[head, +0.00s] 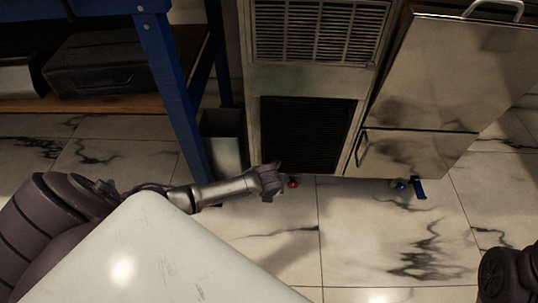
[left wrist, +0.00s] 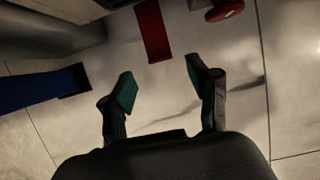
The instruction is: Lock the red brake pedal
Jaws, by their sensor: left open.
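The red brake pedal (left wrist: 153,30) is a flat red bar in the left wrist view, at the top middle, ahead of my fingers. A red round part (left wrist: 225,9) is to its right; a small red part (head: 293,183) also shows at the cabinet's foot in the head view. My left gripper (left wrist: 163,84) is open and empty, its two fingers apart, with the pedal beyond the gap between them and not touching. In the head view my left gripper (head: 270,182) is low in front of the cabinet and seems to hide the pedal. My right gripper is not in view.
A metal cabinet (head: 250,82) with vents and doors stands behind. A blue pedal (head: 418,189) and a blue round part (head: 399,184) are at its lower right. A blue bench leg (head: 176,100) and grey bin (head: 225,150) stand left. Marble floor (head: 360,235) is clear in front.

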